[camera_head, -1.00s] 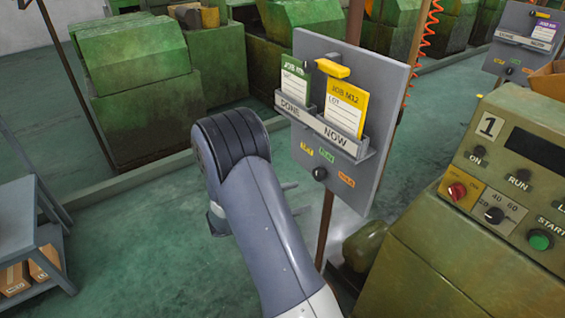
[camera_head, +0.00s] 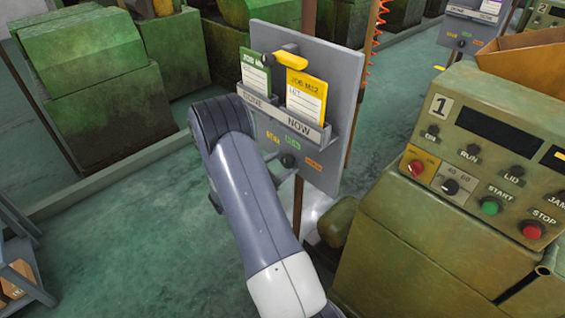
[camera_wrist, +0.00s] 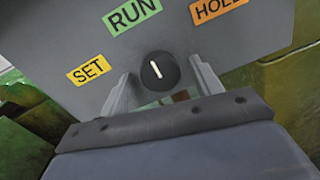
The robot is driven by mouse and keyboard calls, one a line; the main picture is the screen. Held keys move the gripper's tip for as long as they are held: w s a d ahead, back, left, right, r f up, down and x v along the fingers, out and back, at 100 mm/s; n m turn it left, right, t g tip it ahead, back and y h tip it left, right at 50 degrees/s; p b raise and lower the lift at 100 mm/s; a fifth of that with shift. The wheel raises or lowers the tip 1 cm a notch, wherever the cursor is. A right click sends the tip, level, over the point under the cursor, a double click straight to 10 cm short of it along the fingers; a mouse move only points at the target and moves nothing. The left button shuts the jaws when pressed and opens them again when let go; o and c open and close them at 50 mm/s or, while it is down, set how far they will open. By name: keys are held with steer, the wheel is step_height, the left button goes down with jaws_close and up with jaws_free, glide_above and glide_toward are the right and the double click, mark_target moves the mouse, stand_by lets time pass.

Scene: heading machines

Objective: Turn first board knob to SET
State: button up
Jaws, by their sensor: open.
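The first board (camera_head: 335,75) stands on a post in the head view, with a black round knob (camera_head: 288,160) low on it. In the wrist view the knob (camera_wrist: 153,82) shows a white line pointing up and slightly left, toward the green RUN label (camera_wrist: 132,13). The yellow SET label (camera_wrist: 90,70) is left of the knob and the orange HOLD label (camera_wrist: 217,8) is upper right. My gripper (camera_wrist: 161,70) is open, one finger on each side of the knob, with gaps visible. In the head view my arm hides most of the gripper.
Job cards in yellow (camera_head: 306,98) and green (camera_head: 255,75) stand in a holder (camera_head: 270,112) above the knob. Machine 1's control panel (camera_head: 480,150) is close on the right. Open floor (camera_head: 110,235) lies left of my arm.

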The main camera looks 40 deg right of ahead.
steer(key=shift+d, duration=0.1)
steer(key=shift+c, duration=0.3)
steer(key=c, duration=0.9)
steer(key=n, duration=0.6)
steer(key=shift+s, duration=0.1)
steer(key=n, duration=0.6)
steer(key=shift+t+h+p, duration=0.3)
steer(key=shift+p, duration=0.1)
steer(key=shift+n, duration=0.3)
steer(key=o, duration=1)
steer(key=shift+c, duration=0.2)
